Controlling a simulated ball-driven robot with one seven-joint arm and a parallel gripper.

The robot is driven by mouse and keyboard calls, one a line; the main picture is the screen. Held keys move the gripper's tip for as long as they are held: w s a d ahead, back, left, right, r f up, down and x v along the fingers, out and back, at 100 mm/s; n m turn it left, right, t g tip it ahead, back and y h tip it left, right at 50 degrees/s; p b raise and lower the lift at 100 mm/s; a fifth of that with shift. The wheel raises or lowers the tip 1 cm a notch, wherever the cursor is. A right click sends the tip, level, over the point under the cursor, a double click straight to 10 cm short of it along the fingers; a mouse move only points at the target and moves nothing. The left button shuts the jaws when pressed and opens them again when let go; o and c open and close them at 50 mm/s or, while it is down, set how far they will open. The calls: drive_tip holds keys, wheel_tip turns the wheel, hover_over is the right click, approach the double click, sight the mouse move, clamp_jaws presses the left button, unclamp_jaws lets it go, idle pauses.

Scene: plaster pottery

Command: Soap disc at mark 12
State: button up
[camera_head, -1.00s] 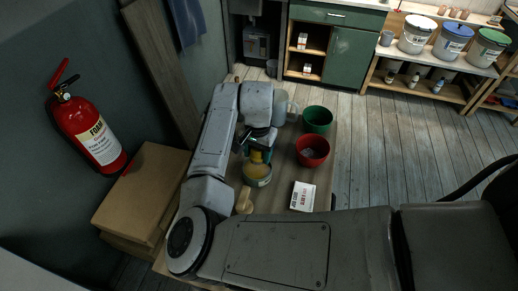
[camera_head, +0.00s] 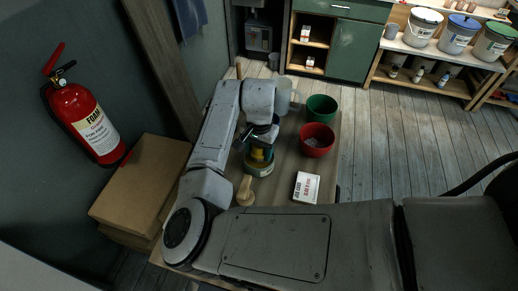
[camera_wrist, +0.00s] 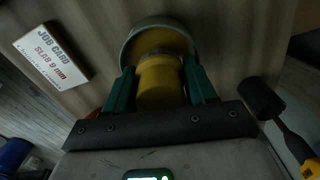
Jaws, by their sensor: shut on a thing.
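My gripper (camera_wrist: 160,90) has teal fingers on both sides of a yellow cylinder (camera_wrist: 160,82) with a greyish band at its far end. It is shut on this cylinder. A round, pale grey-green tin (camera_wrist: 128,45) with yellow inside lies directly beyond the cylinder in the wrist view. In the head view the tin (camera_head: 259,170) stands on the bench under my gripper (camera_head: 260,150), which hides most of its inside. I cannot tell whether the cylinder touches the yellow inside the tin. No mark 12 can be read.
A red bowl (camera_head: 317,140) and a green bowl (camera_head: 321,108) stand right of the tin on the bench (camera_head: 285,165). A white job card (camera_head: 307,187) reading "SLAB 9 mm" lies nearer. A pale wooden tool (camera_head: 245,190) lies left of it.

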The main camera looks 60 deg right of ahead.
drive_tip(key=shift+f, duration=0.6)
idle(1.9)
drive_tip(key=shift+r, duration=0.1)
wheel_tip(320, 180, up, 5)
drive_tip(key=p, duration=0.4)
drive_tip(key=shift+r, duration=1)
drive_tip(key=shift+a, duration=0.1)
